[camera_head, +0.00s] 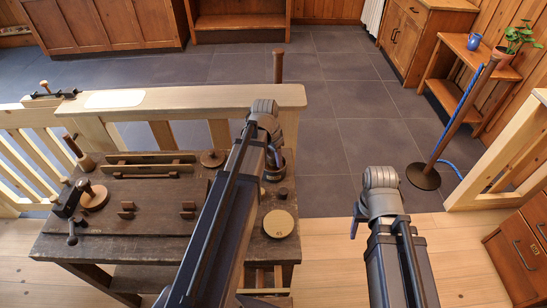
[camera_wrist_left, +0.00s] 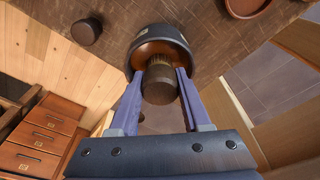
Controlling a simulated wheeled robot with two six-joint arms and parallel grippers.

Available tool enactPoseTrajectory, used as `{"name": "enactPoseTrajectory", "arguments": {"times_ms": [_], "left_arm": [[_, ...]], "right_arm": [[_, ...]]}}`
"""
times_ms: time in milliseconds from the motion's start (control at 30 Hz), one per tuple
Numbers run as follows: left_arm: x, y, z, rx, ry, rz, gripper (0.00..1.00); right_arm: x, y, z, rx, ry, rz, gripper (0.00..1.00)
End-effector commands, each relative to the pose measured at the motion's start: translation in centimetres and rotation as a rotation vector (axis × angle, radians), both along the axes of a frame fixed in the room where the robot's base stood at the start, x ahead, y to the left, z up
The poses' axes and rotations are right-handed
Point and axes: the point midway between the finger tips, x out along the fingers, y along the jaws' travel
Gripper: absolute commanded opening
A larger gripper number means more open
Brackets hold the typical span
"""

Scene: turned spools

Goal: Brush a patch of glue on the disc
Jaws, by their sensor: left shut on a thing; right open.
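The pale round disc (camera_head: 279,223) lies flat on the right end of the dark workbench (camera_head: 150,215). My left gripper (camera_head: 272,150) is over the dark glue pot (camera_head: 276,174) at the bench's back right. In the left wrist view, its fingers (camera_wrist_left: 160,82) are shut on a round brush (camera_wrist_left: 160,68). The brush's bristle end is at the mouth of the pot (camera_wrist_left: 176,38), which has a copper-brown inside. How deep the bristles sit is hard to tell. My right gripper (camera_head: 355,226) is open and empty, over the floor right of the bench.
A small dark knob-like piece (camera_head: 283,192) stands between pot and disc. A shallow brown dish (camera_head: 213,158) is left of the pot. Wooden tools and spool parts lie on the bench's left. A pale railing (camera_head: 200,101) runs behind. A stanchion (camera_head: 425,176) stands right.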

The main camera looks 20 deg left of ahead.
Motion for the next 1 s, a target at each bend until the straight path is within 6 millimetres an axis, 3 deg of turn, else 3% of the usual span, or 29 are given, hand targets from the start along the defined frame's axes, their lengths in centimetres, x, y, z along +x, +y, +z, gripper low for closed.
{"name": "enactPoseTrajectory", "arguments": {"times_ms": [367, 1000], "left_arm": [[-0.1, 0.0, 0.2, -0.001, 0.003, 0.000, 0.03], [0.0, 0.0, 5.1, -0.001, 0.001, 0.000, 0.03]], "right_arm": [[0.0, 0.0, 0.2, 0.000, 0.000, 0.000, 0.58], [0.0, 0.0, 5.1, 0.000, 0.000, 0.000, 0.58]]}}
